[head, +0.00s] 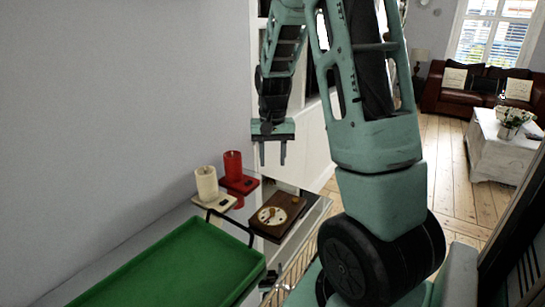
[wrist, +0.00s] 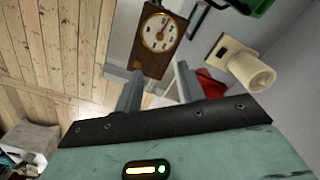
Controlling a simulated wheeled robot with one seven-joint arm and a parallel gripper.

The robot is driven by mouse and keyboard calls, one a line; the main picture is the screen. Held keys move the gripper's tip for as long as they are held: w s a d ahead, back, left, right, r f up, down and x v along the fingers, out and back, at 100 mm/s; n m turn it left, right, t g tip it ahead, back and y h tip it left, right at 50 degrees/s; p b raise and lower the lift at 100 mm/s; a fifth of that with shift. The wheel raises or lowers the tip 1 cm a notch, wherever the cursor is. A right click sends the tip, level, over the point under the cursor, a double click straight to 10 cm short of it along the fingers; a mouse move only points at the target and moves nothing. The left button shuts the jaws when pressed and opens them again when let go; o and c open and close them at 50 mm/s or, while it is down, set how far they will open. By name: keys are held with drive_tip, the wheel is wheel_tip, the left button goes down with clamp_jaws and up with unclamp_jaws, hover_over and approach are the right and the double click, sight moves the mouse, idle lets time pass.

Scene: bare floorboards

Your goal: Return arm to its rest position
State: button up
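My gripper (head: 272,153) hangs from my teal arm, pointing down, above the shelf area by the wall. Its two fingers are apart with nothing between them. The fingers also show in the wrist view (wrist: 158,90), with a gap between them. Below and to the right of it in the head view is a brown wooden clock (head: 280,214) with a pale round dial, lying on a surface. The clock also shows in the wrist view (wrist: 158,42), beyond the fingers and apart from them.
A green tray (head: 172,268) is at the front left. A cream candle-like object (head: 206,183) and a red one (head: 233,165) stand behind it near the wall. White furniture (head: 312,150) is behind my arm. A sofa (head: 465,98) and white table (head: 490,152) are farther right, with open floorboards between.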

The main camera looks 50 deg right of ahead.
idle(0.3)
drive_tip(key=a+r+n, duration=0.2)
drive_tip(key=a+n, duration=0.6)
drive_tip(key=a, duration=1.6)
drive_tip(key=s+a+n, duration=0.9)
drive_tip(key=s+a, duration=0.7)
drive_tip(key=s, duration=0.1)
drive_tip(key=shift+a+f+n+y, duration=0.15)
drive_tip(key=shift+a+n+y, duration=0.15)
drive_tip(key=shift+a, duration=0.1)
